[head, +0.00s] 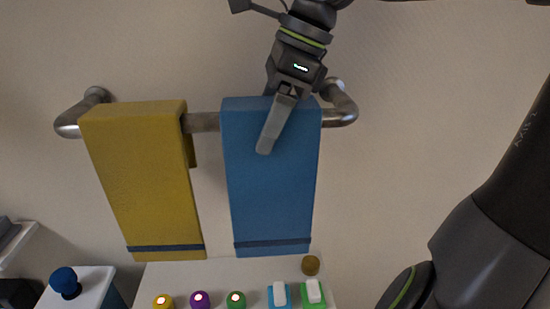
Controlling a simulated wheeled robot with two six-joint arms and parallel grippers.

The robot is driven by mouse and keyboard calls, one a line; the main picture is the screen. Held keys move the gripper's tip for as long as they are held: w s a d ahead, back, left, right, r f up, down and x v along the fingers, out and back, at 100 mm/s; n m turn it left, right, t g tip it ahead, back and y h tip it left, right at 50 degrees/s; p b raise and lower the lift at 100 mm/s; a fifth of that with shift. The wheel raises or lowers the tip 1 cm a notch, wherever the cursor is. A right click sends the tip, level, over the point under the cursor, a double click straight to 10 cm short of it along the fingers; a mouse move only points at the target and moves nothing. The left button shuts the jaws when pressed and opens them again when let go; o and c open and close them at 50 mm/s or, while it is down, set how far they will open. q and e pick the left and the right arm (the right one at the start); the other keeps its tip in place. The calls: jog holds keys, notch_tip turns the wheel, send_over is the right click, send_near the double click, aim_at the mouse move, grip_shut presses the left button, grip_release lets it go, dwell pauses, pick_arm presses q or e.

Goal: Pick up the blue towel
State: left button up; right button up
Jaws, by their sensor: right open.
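The blue towel (268,190) hangs over the right part of a metal rail, with a dark stripe near its lower edge. My right gripper (266,146) comes down from above at the towel's top fold. One finger lies in front of the towel's upper face, pointing down and left. The other finger is hidden, so I cannot tell whether it is behind the cloth. The gripper is open and not closed on the towel. I cannot tell whether the visible finger touches the cloth. My left gripper is not in view.
A yellow towel (143,180) hangs left of the blue one on the same rail (203,122), which is fixed to a pale wall. Below are a panel with coloured buttons (235,299), white switches (314,290) and a brown knob (310,265). A blue knob (65,280) stands lower left.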

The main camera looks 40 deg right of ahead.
jog(key=shift+s+a+r, duration=0.2)
jog(key=shift+s+a, duration=0.05)
jog(key=shift+a, duration=0.4)
jog(key=shift+s+a, duration=0.15)
jog(key=shift+s, duration=0.05)
jog(key=shift+w+d+f, duration=0.25)
jog(key=shift+d+f, duration=0.05)
jog(key=shift+d, duration=0.1)
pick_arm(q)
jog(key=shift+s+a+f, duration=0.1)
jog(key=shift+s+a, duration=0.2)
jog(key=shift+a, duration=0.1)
pick_arm(e)
jog(key=shift+s+a, duration=0.15)
jog(key=shift+a, duration=0.05)
jog(key=shift+d, duration=0.1)
jog(key=c, duration=1.4)
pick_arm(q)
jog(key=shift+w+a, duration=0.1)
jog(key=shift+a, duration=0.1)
pick_arm(e)
jog(key=shift+c, duration=0.3)
jog(key=shift+r, duration=0.15)
